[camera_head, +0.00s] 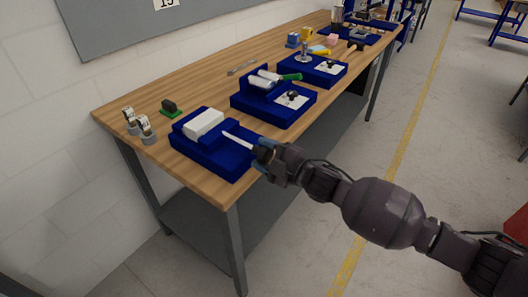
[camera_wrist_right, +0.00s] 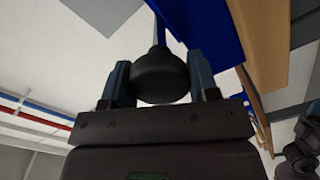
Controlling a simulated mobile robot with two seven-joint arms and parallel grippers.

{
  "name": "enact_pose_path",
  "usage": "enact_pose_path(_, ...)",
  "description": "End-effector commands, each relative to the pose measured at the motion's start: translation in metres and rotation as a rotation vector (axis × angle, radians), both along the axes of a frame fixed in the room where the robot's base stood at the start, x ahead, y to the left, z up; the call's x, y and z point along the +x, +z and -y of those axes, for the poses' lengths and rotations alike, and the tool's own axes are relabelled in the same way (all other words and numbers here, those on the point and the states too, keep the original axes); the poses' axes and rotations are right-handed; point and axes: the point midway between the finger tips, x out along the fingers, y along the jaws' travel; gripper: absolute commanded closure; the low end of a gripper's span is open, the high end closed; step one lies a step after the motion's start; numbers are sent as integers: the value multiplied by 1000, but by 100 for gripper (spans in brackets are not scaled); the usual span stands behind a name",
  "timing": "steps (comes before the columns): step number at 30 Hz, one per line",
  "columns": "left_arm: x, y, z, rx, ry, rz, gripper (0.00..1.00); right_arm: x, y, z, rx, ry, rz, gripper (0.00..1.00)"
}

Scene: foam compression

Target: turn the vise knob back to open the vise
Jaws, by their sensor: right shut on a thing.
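The blue vise (camera_head: 212,157) sits at the near end of the wooden table, with a white foam block (camera_head: 204,123) between its jaws. A light screw rod (camera_head: 238,140) runs from the vise toward my right gripper (camera_head: 264,154). In the right wrist view, the dark round vise knob (camera_wrist_right: 161,78) is between the two fingers of my right gripper (camera_wrist_right: 160,85), which is shut on it. In the head view the knob is mostly hidden by the gripper. My left gripper is not in view.
Two small metal weights (camera_head: 139,125) and a green-based dark part (camera_head: 170,108) stand left of the vise. Another blue fixture (camera_head: 270,104) with white cylinders stands behind it, and more fixtures line the table.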

Motion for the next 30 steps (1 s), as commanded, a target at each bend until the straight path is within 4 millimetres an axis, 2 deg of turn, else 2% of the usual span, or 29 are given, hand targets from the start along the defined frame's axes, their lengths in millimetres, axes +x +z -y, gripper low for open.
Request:
enact_pose_path(10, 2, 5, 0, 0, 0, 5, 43, -1, -1, 0, -74, 1, 100, 69)
enact_pose_path(25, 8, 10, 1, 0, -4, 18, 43, 0, -1, 0, -83, 1, 113, 69)
enact_pose_path(26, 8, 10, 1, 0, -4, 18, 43, 0, -1, 0, -83, 1, 113, 42)
enact_pose_path(30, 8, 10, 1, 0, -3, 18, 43, 0, -1, 0, -83, 1, 113, 21)
